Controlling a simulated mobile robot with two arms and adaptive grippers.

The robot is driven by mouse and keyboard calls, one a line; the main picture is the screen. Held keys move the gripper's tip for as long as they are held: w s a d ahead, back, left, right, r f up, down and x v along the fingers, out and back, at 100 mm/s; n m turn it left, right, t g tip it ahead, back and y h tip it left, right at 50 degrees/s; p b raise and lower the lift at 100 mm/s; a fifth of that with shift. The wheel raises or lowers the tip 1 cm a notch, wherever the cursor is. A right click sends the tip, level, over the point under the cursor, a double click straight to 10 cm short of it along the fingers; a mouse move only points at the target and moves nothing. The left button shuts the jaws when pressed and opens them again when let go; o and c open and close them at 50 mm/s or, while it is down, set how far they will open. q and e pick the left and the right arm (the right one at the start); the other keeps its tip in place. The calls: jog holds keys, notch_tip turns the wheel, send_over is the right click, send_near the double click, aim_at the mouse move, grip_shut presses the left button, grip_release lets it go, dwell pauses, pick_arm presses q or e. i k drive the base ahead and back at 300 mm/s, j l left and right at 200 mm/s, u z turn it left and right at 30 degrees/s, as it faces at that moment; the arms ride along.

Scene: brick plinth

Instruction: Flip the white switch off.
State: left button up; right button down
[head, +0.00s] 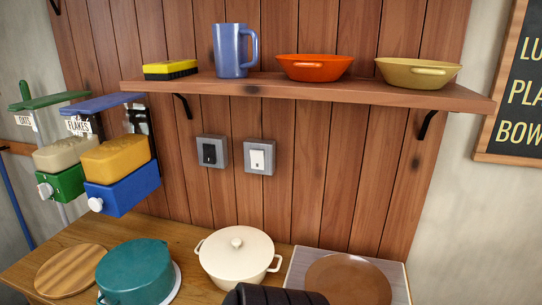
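The white switch (257,159) is a small rocker in a square grey plate on the wooden plank wall, below the shelf. Which way its rocker is tilted is too small to tell. A black switch (209,153) in a similar grey plate is just to its left, with a narrow gap between the plates. Nothing covers either switch. No gripper fingers show in the head view. Only a black ribbed part, apparently mine, enters at the bottom edge, well below the switches.
A wooden shelf (300,90) above holds a sponge, blue mug, orange bowl and yellow bowl. Dispensers (122,190) project from the left. On the counter (190,238) below stand a teal pot (135,272), a cream lidded pot (237,262) and a brown round piece (348,280).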

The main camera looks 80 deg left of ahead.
aim_at(256, 157)
jog(key=u, duration=2.8)
jog(key=i+l+u, duration=0.15)
jog(key=l+u, duration=0.15)
jog(key=l, duration=0.1)
